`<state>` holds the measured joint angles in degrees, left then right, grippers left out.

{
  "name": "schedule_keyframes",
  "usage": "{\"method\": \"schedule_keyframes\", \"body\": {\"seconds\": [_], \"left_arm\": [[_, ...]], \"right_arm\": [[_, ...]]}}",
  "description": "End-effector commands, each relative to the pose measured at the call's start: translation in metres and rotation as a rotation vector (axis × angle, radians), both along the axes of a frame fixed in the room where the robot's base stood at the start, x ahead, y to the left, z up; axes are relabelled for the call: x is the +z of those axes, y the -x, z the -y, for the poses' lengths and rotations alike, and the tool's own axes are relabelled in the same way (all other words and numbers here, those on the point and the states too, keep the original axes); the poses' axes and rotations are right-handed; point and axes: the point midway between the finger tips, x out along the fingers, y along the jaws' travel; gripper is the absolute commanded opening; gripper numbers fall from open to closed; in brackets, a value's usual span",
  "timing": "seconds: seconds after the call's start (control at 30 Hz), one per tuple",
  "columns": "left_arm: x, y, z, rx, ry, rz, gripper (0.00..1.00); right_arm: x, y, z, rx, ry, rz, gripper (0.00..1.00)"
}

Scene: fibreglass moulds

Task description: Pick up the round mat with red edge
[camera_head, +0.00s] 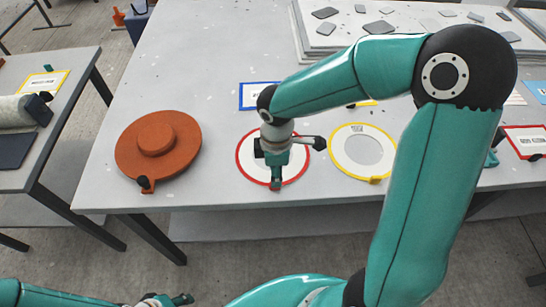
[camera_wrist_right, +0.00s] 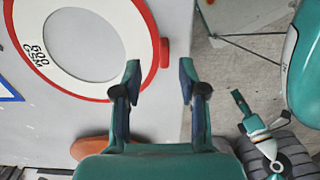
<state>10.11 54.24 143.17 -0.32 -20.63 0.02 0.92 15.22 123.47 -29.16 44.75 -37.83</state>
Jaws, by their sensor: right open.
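The round mat with red edge (camera_head: 294,164) lies flat near the front edge of the grey table in the head view. It is a white ring with a red rim, printed lettering and a small red tab. In the right wrist view the mat (camera_wrist_right: 122,30) fills the upper left, its red tab beside the fingers. My right gripper (camera_head: 276,184) is over the front part of the mat and hides some of it. In the wrist view its fingers (camera_wrist_right: 158,72) are apart with nothing between them. My left gripper (camera_head: 180,300) is low at the bottom left, away from the table.
An orange round mould (camera_head: 185,135) lies left of the mat. A yellow-edged round mat (camera_head: 340,154) lies close on the right. A blue-edged sheet (camera_head: 246,98) is behind. The table's front edge (camera_head: 225,207) runs just before the mat. A second table (camera_head: 60,170) stands left.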

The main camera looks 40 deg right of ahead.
Motion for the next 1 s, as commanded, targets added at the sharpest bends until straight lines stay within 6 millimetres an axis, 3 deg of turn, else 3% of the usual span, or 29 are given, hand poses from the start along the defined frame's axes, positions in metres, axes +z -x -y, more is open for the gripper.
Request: {"method": "schedule_keyframes", "body": {"seconds": [0.3,0.63,0.87,1.0], "left_arm": [[0.002,0.000,0.000,0.000,0.000,0.000,0.40],[0.002,0.000,0.000,0.000,0.000,0.000,0.40],[0.002,0.000,0.000,0.000,0.000,0.000,0.40],[0.002,0.000,0.000,0.000,0.000,0.000,0.40]], "right_arm": [[-0.042,0.004,-0.004,0.001,-0.001,-0.005,0.42],[-0.049,0.004,-0.004,0.000,-0.002,-0.001,0.42],[-0.049,0.004,-0.004,-0.001,-0.002,-0.001,0.03],[-0.048,0.004,-0.004,0.000,-0.002,-0.001,0.00]]}}
